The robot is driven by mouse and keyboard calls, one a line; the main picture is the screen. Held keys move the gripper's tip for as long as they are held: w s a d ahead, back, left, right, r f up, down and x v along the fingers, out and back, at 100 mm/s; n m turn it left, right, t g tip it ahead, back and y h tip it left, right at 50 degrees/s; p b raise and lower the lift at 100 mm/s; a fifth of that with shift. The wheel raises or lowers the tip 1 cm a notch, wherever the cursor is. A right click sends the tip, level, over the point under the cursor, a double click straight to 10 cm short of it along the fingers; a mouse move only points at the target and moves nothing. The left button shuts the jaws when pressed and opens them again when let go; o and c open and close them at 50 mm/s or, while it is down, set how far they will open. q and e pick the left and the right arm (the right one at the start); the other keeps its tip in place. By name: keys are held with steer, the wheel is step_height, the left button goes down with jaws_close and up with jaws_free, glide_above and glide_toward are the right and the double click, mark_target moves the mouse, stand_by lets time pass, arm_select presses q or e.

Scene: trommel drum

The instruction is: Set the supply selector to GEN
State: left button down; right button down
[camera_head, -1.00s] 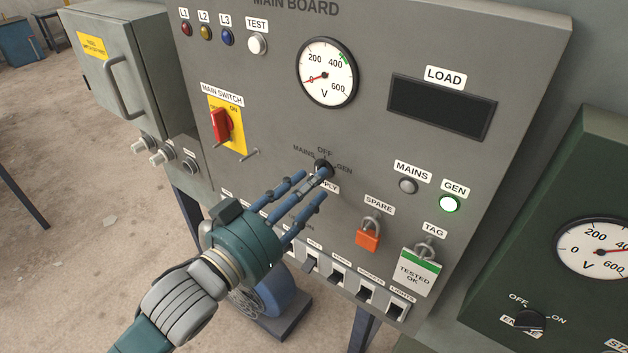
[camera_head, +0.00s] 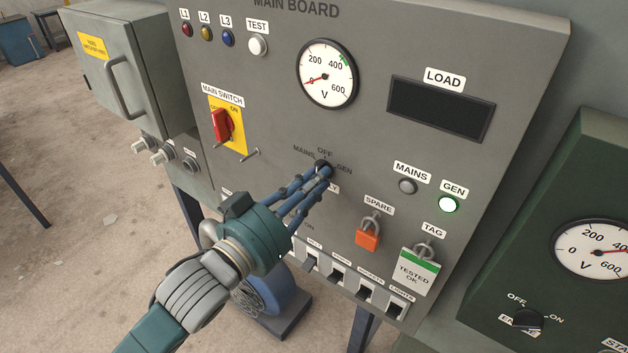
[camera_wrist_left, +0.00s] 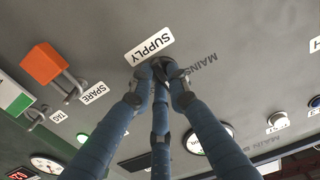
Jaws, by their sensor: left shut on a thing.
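The supply selector (camera_head: 321,165) is a small black rotary knob on the grey main board, with MAINS, OFF and GEN marked around it. My left gripper (camera_head: 324,172) has its blue fingers closed around the knob and covers most of it. In the left wrist view the three fingertips (camera_wrist_left: 160,72) meet on the dark knob (camera_wrist_left: 174,68), beside the SUPPLY label (camera_wrist_left: 149,46). The fingers hide the knob's pointer, so I cannot tell its setting. The green GEN lamp (camera_head: 449,204) is lit and the MAINS lamp (camera_head: 408,186) is grey. My right gripper is not in view.
A red main switch (camera_head: 221,125) is at the left, with a voltmeter (camera_head: 327,73) reading near 0 above the selector. An orange padlock (camera_head: 368,236) and a TESTED OK tag (camera_head: 416,271) hang at the lower right. Several breakers (camera_head: 338,278) line the bottom edge.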

arm_select(q)
steer(key=m+p, duration=0.2)
steer(key=m, duration=0.3)
steer(key=m+p, duration=0.3)
steer(key=m, duration=0.3)
steer(key=shift+w+a+f+p, duration=0.1)
steer(key=shift+w+a+p, duration=0.1)
steer(key=shift+p, duration=0.1)
steer(key=shift+m, duration=0.5)
steer(key=c, duration=1.7)
jaws_free()
steer(key=shift+o, duration=0.2)
steer(key=v, duration=1.2)
